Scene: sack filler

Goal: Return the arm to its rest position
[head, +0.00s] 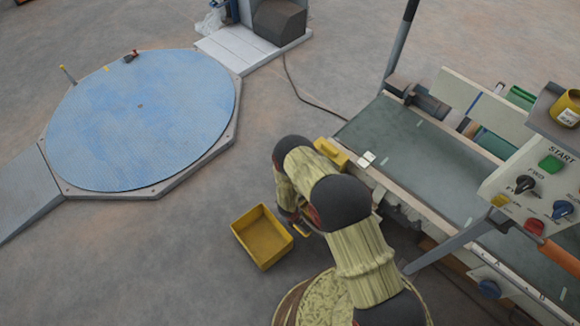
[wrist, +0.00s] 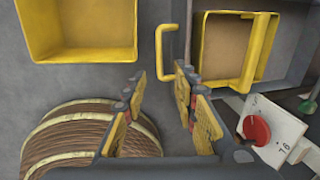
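My arm reaches up from the bottom of the head view and bends down beside the conveyor. In the wrist view my gripper (wrist: 161,82) is open, its two yellow-padded fingers apart with nothing between them. In the head view the gripper is mostly hidden behind my arm.
An open yellow bin (head: 262,237) stands on the floor left of my arm. The conveyor (head: 425,150) and a control panel (head: 540,185) are on the right. A red knob (wrist: 257,130) is right of the fingers.

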